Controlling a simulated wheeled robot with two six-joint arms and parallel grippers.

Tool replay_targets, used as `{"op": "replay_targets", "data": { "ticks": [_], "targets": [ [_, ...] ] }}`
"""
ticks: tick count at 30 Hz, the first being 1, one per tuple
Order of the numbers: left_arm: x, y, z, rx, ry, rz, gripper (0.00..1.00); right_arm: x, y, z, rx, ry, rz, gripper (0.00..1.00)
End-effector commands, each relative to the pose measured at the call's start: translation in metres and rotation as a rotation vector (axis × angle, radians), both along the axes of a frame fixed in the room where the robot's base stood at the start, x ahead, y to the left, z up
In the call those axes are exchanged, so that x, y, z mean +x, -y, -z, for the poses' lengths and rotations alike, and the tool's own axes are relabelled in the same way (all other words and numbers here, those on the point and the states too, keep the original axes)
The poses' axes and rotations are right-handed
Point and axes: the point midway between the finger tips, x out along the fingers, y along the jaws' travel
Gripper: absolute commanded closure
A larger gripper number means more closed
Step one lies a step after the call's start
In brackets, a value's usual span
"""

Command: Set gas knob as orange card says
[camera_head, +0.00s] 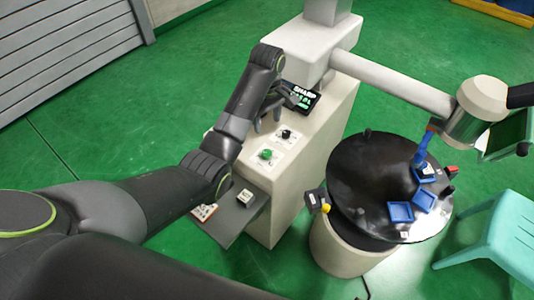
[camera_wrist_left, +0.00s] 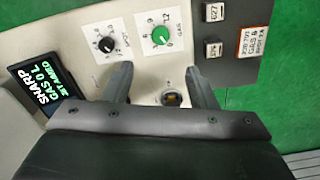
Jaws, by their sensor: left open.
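The green gas knob (camera_head: 266,154) sits on a white plate on top of the beige machine column. It also shows in the left wrist view (camera_wrist_left: 160,37), beyond my fingertips. The orange-edged card (camera_wrist_left: 252,42) lies on the grey side shelf; its print is sideways and only partly legible, with "GAS" on it. My left gripper (camera_head: 272,113) is open and empty above the panel. In the wrist view its fingers (camera_wrist_left: 160,86) stand apart, either side of a small switch (camera_wrist_left: 172,98).
A black knob (camera_wrist_left: 107,45) is beside the gas knob. A small screen (camera_wrist_left: 45,90) reads "SHARP" and "GAS 0 L". Two small blocks (camera_wrist_left: 213,48) sit on the shelf. A round black table (camera_head: 365,165) holds blue trays (camera_head: 401,212). A teal stool (camera_head: 495,240) stands right.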

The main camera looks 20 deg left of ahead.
Motion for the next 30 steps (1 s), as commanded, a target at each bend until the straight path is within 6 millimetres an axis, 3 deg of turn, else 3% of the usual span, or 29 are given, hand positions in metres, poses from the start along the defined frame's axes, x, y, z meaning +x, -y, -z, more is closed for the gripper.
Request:
{"op": "replay_targets", "data": {
  "ticks": [9,16,21,30],
  "targets": [
    [-0.002,0.0,0.073,0.0,-0.009,0.001,0.48,0.0,-0.001,-0.009,0.001,0.0,0.001,0.59],
    [-0.002,0.0,0.116,0.001,-0.007,0.0,0.48,0.0,-0.001,-0.009,0.001,0.0,0.001,0.59],
    [-0.001,0.0,0.134,0.001,-0.004,0.001,0.48,0.0,-0.001,-0.008,0.001,0.0,0.001,0.59],
    [-0.001,0.0,0.142,0.0,-0.002,0.001,0.48,0.0,-0.001,-0.007,0.001,0.0,0.001,0.59]
  ]
}}
